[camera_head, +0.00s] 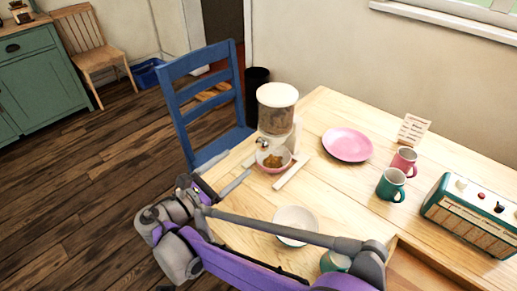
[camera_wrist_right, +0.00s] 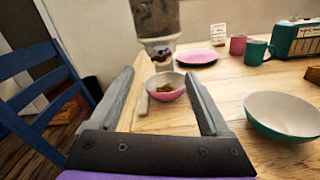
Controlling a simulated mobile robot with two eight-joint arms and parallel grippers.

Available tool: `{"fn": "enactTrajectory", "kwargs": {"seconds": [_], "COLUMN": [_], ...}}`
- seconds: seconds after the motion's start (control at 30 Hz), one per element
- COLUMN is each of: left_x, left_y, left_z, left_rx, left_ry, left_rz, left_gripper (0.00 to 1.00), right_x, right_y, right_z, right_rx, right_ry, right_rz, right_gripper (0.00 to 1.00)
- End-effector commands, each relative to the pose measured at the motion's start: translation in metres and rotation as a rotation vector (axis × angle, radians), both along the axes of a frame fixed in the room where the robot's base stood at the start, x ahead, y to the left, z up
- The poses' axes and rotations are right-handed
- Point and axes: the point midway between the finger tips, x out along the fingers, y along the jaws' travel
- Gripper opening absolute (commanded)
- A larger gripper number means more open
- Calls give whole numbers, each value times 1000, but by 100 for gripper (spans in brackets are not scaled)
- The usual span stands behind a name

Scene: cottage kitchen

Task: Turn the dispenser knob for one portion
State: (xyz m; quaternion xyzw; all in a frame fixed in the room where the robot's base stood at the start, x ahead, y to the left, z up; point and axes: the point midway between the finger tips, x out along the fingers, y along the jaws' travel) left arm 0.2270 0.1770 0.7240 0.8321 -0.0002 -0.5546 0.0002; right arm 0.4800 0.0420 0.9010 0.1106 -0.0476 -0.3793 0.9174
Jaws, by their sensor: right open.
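The dispenser (camera_head: 277,113) stands on the table's left part, with a clear hopper of brown food under a white lid. Its small metallic knob (camera_head: 262,143) faces my right gripper; the dispenser's lower part also shows in the right wrist view (camera_wrist_right: 157,20). A pink bowl (camera_head: 262,166) with some brown food in it sits under the outlet, and it also shows in the wrist view (camera_wrist_right: 163,95). My right gripper (camera_head: 237,163) is open and empty at the table's left edge, short of the dispenser. My left gripper is not in view.
A white-and-green bowl (camera_head: 296,217) stands close to my right arm. A pink plate (camera_head: 347,145), two mugs (camera_head: 391,186) (camera_head: 404,161), a small card (camera_head: 413,130) and a green box (camera_head: 470,215) stand farther right. A blue chair (camera_head: 207,101) is left of the table.

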Motion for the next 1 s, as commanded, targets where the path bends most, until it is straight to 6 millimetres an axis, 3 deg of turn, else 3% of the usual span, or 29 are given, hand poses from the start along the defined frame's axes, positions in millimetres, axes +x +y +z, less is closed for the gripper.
{"fn": "enactTrajectory", "kwargs": {"seconds": [0.43, 0.87, 0.9, 1.0], "left_x": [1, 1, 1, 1], "left_y": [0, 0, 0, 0], "left_z": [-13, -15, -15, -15], "left_rx": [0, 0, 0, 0], "left_ry": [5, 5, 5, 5], "left_rz": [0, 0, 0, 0], "left_gripper": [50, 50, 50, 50], "right_x": [56, 65, 65, 65], "right_y": [-58, -66, -66, -66], "right_z": [-1, 0, 0, 0], "right_rx": [3, 4, 4, 4], "right_ry": [1, 0, 0, 0], "right_rz": [-3, 0, 0, 0], "right_gripper": [81, 81, 79, 61]}}
